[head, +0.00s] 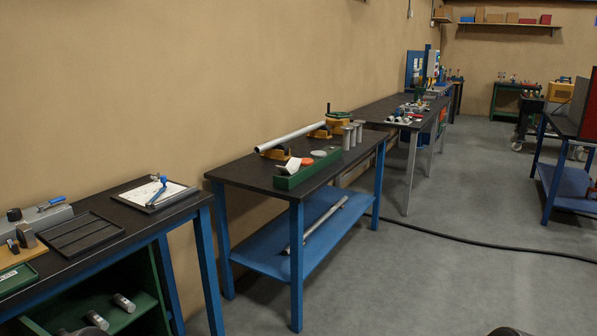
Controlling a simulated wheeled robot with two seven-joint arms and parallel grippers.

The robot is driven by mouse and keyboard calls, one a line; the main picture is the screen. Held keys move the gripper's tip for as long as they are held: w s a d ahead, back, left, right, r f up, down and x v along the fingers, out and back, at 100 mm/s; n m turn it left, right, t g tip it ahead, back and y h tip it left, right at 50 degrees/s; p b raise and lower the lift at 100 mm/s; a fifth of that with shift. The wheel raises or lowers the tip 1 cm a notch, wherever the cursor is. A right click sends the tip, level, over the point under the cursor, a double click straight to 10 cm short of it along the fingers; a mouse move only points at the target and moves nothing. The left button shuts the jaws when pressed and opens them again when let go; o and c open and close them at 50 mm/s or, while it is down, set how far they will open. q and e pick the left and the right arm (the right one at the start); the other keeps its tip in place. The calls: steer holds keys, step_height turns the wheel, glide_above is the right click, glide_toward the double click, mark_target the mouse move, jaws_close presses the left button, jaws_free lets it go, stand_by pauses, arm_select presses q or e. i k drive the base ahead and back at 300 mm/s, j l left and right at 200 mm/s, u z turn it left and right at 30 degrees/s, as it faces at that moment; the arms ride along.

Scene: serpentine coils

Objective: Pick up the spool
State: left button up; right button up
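I cannot make out for certain which thing is the spool. Several upright silver cylinders (346,138) stand at the right end of the middle table (245,174). A long green block or tray (290,181) lies in front of them, with a small white piece (292,165) at its left end. Silver cylindrical pieces (124,303) also lie on the green shelf under the near left table.
A long silver tube (290,138) rests on yellow supports on the middle table. The near left table (95,210) holds a white plate with a blue-handled tool (157,190) and a dark slotted tray (80,237). A black cable (450,237) crosses the grey floor, which is mostly open at right.

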mark_target(122, 301)
steer(key=k+u, duration=0.1)
steer(key=u, duration=1.35)
steer(key=i+l, duration=0.4)
steer(key=l, duration=0.2)
